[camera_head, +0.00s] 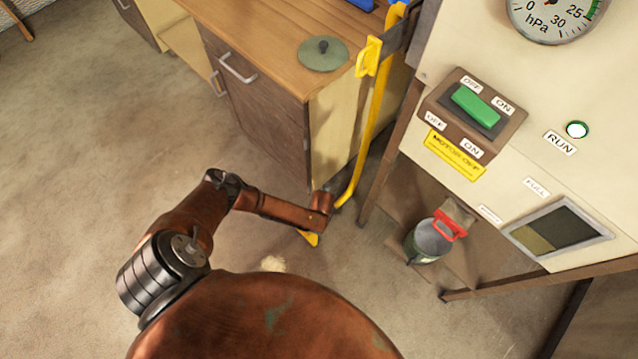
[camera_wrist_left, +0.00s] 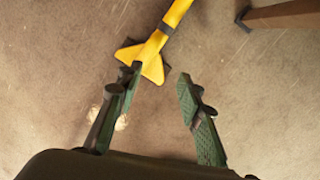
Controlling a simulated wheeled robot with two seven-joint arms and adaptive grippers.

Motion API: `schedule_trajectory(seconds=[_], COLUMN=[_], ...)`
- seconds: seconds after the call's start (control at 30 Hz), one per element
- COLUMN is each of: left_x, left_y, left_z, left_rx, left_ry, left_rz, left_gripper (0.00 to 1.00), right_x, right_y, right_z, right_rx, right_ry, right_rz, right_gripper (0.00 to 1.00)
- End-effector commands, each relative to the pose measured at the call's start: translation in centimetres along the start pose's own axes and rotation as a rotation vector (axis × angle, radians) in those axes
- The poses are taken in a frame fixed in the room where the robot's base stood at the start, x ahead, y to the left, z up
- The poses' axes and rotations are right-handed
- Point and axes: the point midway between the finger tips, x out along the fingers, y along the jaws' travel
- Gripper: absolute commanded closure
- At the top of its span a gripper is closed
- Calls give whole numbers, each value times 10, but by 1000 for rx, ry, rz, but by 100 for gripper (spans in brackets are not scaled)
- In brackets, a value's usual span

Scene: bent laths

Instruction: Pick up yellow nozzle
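The yellow nozzle (camera_wrist_left: 152,58) shows in the left wrist view as a flared head on a long yellow tube, with a dark band on the tube. In the head view part of the nozzle (camera_head: 310,238) shows low over the floor, below the end of my left arm, which hides the rest. My left gripper (camera_wrist_left: 157,78) is open, its two green-padded fingers apart with nothing between them. The flared end lies just beyond the fingertips, and the left fingertip overlaps its edge in the picture; I cannot tell whether they touch. My right gripper is not in view.
A wooden cabinet (camera_head: 250,85) stands behind my left arm, with a yellow handle (camera_head: 369,56) at its corner. The floor at left is clear.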

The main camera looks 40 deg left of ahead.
Motion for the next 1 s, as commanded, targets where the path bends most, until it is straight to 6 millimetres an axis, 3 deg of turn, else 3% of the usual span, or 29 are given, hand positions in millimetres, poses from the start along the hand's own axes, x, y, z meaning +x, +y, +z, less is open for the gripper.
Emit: schedule_trajectory(seconds=[0.03,0.17,0.27,0.73,1.0], left_x=[10,10,11,38,68], left_y=[4,14,18,23,30], left_z=[1,2,2,-2,-16], left_rx=[95,266,327,339,340], left_ry=[13,39,50,52,56], left_rz=[28,76,94,96,97], left_gripper=[66,66,66,66,66], right_x=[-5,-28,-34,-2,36], right_y=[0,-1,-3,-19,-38], right_z=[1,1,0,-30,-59], right_rx=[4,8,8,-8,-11], right_ry=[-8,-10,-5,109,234], right_rz=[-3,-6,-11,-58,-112], right_gripper=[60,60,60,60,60])
